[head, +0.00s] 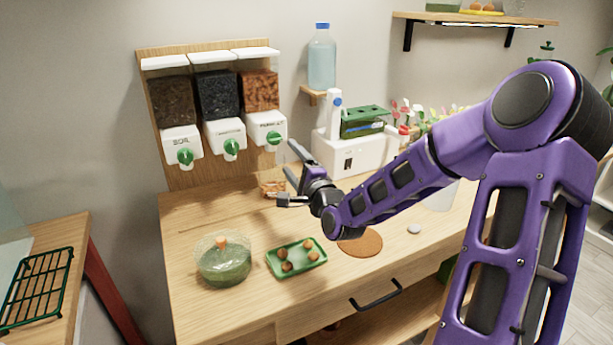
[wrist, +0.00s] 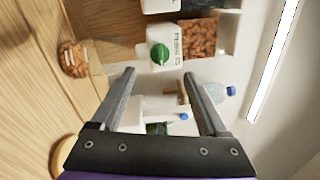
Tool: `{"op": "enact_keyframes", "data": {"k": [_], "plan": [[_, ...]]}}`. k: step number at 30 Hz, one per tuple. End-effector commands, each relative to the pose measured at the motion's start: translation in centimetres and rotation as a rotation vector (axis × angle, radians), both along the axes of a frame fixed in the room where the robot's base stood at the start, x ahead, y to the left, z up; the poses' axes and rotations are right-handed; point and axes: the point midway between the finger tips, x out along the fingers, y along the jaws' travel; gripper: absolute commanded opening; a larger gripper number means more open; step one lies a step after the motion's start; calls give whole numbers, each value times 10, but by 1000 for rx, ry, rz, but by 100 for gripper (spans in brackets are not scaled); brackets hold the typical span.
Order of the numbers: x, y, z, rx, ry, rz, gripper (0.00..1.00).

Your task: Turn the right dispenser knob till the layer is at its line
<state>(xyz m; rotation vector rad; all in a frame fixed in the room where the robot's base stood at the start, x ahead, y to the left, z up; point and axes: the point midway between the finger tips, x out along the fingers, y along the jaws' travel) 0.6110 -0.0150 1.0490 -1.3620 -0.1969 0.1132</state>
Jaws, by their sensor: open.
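The right dispenser (head: 260,91) holds reddish-brown bark chips behind its clear front. Its green knob (head: 273,137) sits on the white outlet block; the knob also shows in the wrist view (wrist: 160,54), ahead of my fingers. My gripper (head: 288,157) is open and empty, just right of and below the knob, apart from it. In the wrist view the knob lies just beyond the gap between the fingertips (wrist: 159,73). A clear container with bark (wrist: 73,60) and pale marks stands on the table below; in the head view (head: 271,187) it is partly hidden by my gripper.
Two more dispensers, soil (head: 174,102) and a black one (head: 217,94), hang left of it. A blue-capped bottle (head: 321,58) stands on a small shelf to the right. A glass jar (head: 223,265) and a green tray (head: 297,258) with brown balls stand in front.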

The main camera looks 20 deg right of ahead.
Motion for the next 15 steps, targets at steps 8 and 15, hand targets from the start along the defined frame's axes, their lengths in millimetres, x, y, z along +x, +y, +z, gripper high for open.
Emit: {"op": "enact_keyframes", "data": {"k": [8,15], "plan": [[-59,-13,-4,0,2,-2,77],[-79,-16,-6,0,1,0,77]]}}
